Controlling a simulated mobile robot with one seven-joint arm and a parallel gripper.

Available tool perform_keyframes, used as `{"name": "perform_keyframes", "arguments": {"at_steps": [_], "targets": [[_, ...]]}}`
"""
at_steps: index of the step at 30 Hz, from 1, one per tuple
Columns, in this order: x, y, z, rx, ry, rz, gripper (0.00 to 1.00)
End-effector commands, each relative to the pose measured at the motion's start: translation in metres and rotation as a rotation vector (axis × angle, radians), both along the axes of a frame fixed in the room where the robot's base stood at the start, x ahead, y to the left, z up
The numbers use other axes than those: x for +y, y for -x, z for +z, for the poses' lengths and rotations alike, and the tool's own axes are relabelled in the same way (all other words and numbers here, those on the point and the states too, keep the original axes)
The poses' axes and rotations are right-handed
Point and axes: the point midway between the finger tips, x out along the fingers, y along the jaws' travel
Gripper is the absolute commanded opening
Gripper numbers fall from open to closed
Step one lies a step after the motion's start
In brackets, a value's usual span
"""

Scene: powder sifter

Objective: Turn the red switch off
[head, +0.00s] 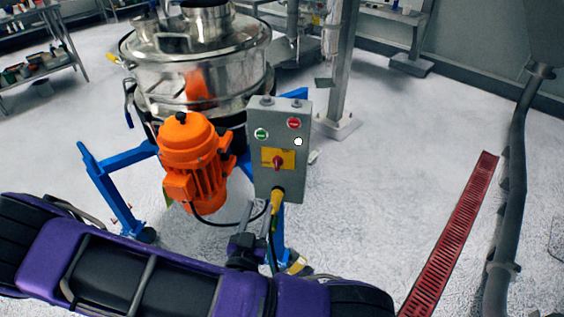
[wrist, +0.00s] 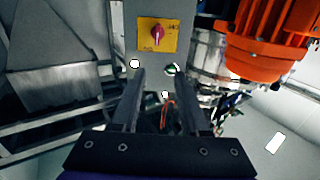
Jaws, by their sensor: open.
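A grey control box (head: 280,170) stands upright in the middle of the head view. The red rotary switch (head: 278,163) sits on a yellow plate (head: 290,158) on its front. In the wrist view the red switch (wrist: 157,33) and plate (wrist: 144,42) show near the top, beyond my fingertips, with the handle roughly upright in the picture. My gripper (head: 252,212) is in front of the box's lower left part in the head view. In the wrist view my gripper (wrist: 160,75) is open, with nothing between its fingers and apart from the switch.
The box carries a green button (head: 261,134), a red button (head: 294,123) and a white light (head: 298,141). An orange motor (head: 196,165) stands close on the left. A yellow cable fitting (head: 277,200) projects below the switch. The floor to the right is clear up to a red grate (head: 450,240).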

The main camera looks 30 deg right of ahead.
Motion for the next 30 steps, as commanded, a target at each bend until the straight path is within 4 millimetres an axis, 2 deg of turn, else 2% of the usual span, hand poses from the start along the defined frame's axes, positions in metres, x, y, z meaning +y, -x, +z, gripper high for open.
{"name": "perform_keyframes", "arguments": {"at_steps": [4, 8, 24, 30], "targets": [[-0.006, 0.001, 0.000, 0.008, 0.015, -0.010, 0.45], [-0.016, -0.011, 0.000, 0.007, 0.017, -0.011, 0.45], [-0.087, -0.102, 0.000, 0.007, 0.015, -0.010, 0.45], [-0.104, -0.124, 0.000, 0.008, 0.014, -0.008, 0.45]]}}
